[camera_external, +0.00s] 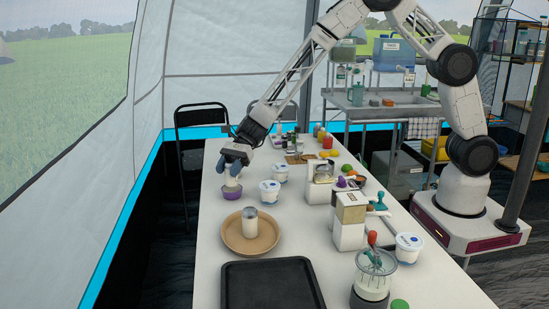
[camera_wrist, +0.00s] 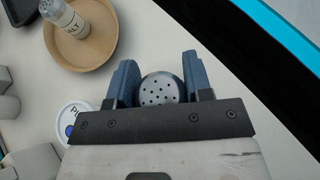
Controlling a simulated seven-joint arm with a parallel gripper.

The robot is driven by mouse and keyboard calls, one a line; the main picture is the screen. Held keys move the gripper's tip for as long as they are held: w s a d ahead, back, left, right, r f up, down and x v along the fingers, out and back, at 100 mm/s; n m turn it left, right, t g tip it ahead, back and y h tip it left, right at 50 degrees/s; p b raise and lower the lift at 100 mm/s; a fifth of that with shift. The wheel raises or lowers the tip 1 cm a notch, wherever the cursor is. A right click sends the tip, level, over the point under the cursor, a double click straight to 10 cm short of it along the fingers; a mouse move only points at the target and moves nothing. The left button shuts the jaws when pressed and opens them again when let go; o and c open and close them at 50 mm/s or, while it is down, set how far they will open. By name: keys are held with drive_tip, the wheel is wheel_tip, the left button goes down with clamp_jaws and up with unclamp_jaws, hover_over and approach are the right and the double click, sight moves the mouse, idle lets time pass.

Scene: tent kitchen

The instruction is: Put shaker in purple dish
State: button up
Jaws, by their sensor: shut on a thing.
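My gripper (camera_external: 233,165) points down at the left side of the table. Its blue fingers (camera_wrist: 160,82) are shut on a shaker (camera_wrist: 160,88), whose grey, holed cap shows between them in the wrist view. The shaker's pale lower body (camera_external: 232,180) shows below the fingers in the external view. The purple dish (camera_external: 231,194) is directly under it, small and low. The shaker looks upright with its bottom at the dish; I cannot tell whether it touches the dish floor. The dish is hidden in the wrist view.
A second shaker (camera_external: 250,218), marked with letters, stands in a round tan tray (camera_external: 232,245). White lidded tubs (camera_external: 269,192) stand right of the purple dish. A black tray (camera_external: 271,285) lies at the front. Cartons (camera_external: 349,222) and jars crowd the right side.

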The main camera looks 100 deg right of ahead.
sight(228, 180)
drive_tip(key=shift+f, duration=1.85)
drive_tip(key=shift+f, duration=0.1)
drive_tip(key=o, duration=1)
drive_tip(key=shift+c, duration=0.2)
drive_tip(key=v, duration=1.2)
